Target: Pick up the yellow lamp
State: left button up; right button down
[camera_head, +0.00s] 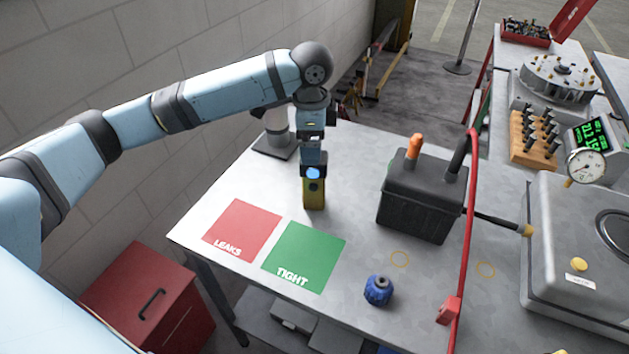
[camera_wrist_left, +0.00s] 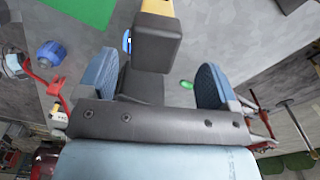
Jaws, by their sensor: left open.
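The yellow lamp (camera_head: 314,196) stands upright on the grey workbench, with a yellow body and a dark head that shows a bright blue round face. In the left wrist view the lamp (camera_wrist_left: 156,45) shows its dark head, with a little yellow at the top edge. My left gripper (camera_head: 312,152) points down directly above the lamp. In the wrist view its two blue-padded fingers (camera_wrist_left: 154,66) are spread apart, with the lamp's head between and just beyond them. I cannot tell whether they touch it. My right gripper is not in view.
A red LEAKS mat (camera_head: 242,228) and a green TIGHT mat (camera_head: 305,256) lie in front of the lamp. A black box (camera_head: 418,205) with an orange-topped post stands to the right. A blue knobbed part (camera_head: 378,290) and a red upright bar (camera_head: 470,215) are nearer the front right.

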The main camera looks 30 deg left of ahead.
aim_at(314, 182)
pick_arm(q)
jog(key=shift+s+d+f, duration=0.1)
jog(key=shift+d+f, duration=0.05)
jog(key=shift+f, duration=1.4)
jog(key=shift+s+d+f, duration=0.1)
jog(key=shift+d+f, duration=0.05)
jog(key=shift+f, duration=1.35)
jog(key=c, duration=1.5)
jog(key=shift+r, duration=0.15)
